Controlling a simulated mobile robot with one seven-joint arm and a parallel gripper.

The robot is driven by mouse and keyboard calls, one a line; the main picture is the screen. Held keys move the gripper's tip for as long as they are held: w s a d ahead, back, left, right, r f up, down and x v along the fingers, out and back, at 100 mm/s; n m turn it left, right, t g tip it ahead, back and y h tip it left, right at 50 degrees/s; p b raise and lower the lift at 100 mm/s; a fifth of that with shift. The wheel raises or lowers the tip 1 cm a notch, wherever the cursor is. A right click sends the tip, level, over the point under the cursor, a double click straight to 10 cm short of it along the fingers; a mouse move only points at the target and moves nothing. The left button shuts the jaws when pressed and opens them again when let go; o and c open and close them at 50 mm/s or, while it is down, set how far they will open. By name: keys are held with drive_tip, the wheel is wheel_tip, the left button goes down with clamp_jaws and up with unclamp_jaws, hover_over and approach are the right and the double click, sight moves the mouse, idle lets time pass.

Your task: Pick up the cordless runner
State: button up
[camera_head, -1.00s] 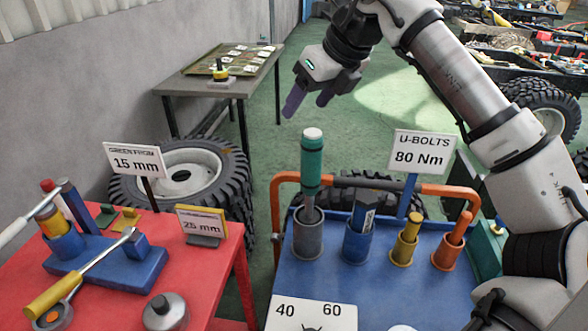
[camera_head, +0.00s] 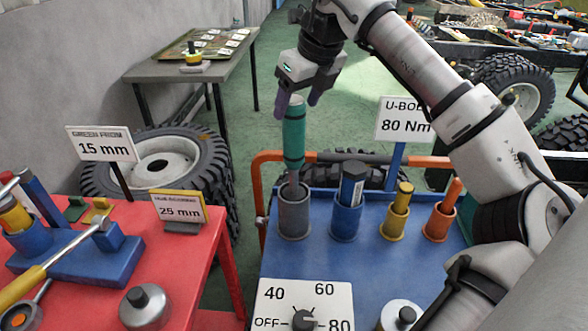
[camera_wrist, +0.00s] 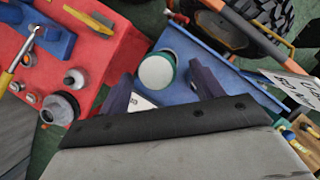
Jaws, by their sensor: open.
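A green upright tool with a pale cap (camera_head: 294,135), which I take to be the cordless runner, stands in a grey cup (camera_head: 294,213) on the blue bench top. Its narrow dark lower end goes into the cup. My gripper (camera_head: 298,103) is open, pointing down, with its purple fingers at either side of the tool's top. In the wrist view, the pale round cap (camera_wrist: 157,71) shows between and just beyond the fingertips (camera_wrist: 162,84). I see no clear grip on it.
A blue cup (camera_head: 346,222) with a dark tool, a yellow cup (camera_head: 395,224) and an orange cup (camera_head: 438,222) stand to the right. A U-bolts sign (camera_head: 404,120) rises behind them. An orange rail (camera_head: 258,180) runs along the back. A red table (camera_head: 190,262) is left.

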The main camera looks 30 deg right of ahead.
sight(291, 115)
drive_tip(key=b+x, duration=0.2)
drive_tip(key=x, duration=0.2)
drive_tip(key=shift+w+a+f, duration=0.15)
drive_tip(key=shift+f, duration=0.05)
drive_tip(key=shift+r, duration=0.1)
clamp_jaws()
drive_tip(key=shift+r, duration=0.1)
